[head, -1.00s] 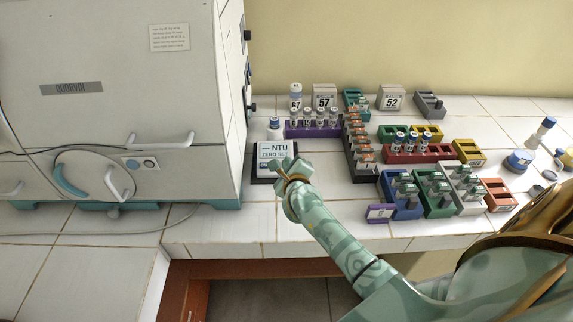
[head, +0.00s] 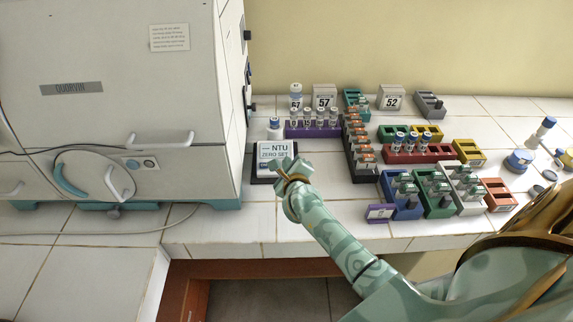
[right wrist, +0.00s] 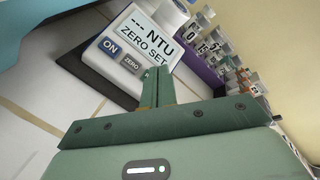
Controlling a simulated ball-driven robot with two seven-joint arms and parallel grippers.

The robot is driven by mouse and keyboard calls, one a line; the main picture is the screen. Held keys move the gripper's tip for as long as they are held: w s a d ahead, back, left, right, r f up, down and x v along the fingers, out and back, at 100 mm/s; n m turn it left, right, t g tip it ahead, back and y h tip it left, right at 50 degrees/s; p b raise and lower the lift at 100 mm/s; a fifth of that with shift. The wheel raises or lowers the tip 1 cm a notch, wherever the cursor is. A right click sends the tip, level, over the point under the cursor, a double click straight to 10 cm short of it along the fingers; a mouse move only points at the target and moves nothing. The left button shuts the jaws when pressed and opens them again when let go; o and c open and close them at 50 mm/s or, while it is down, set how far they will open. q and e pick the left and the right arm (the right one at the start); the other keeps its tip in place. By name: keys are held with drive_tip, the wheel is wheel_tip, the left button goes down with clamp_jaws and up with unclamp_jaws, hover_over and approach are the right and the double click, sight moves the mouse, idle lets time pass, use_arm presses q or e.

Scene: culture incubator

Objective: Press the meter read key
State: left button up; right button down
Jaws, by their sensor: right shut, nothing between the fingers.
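The meter (head: 272,150) is a small white box on a dark base, on the tiled bench beside the incubator. Its display reads "--- NTU ZERO SET". In the right wrist view the meter (right wrist: 150,38) shows an ON key (right wrist: 109,45) and a ZERO key (right wrist: 130,64). The right end of the key row is hidden behind my fingers, and I cannot make out a read key. My right gripper (head: 286,172) is shut and empty, its tips at the meter's front right. In the right wrist view the gripper (right wrist: 158,75) covers that corner; I cannot tell whether it touches. My left gripper is out of view.
The white incubator (head: 110,90) stands close on the left. A purple rack (head: 313,132) with vials is behind the meter, and a dark rack (head: 362,168) with orange-marked vials is to its right. Several coloured racks fill the bench further right. Bare tiles lie in front.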

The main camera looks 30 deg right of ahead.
drive_tip(key=shift+f, duration=0.1)
drive_tip(key=shift+w+d+f, duration=0.1)
drive_tip(key=shift+w+f, duration=0.1)
drive_tip(key=shift+f, duration=0.1)
drive_tip(key=shift+w+f+b, duration=0.1)
drive_tip(key=shift+f+b, duration=0.2)
drive_tip(key=shift+b, duration=0.1)
idle(0.5)
drive_tip(key=shift+r, duration=0.15)
drive_tip(key=shift+s+r+p, duration=0.3)
drive_tip(key=shift+r+p, duration=0.3)
drive_tip(key=shift+p, duration=0.3)
drive_tip(key=r+p, duration=0.1)
drive_tip(key=s+a+r+p, duration=0.1)
drive_tip(key=r+p, duration=0.1)
drive_tip(key=s+r+p, duration=0.1)
drive_tip(key=p, duration=0.1)
drive_tip(key=shift+a+r, duration=0.2)
drive_tip(key=shift+a, duration=0.05)
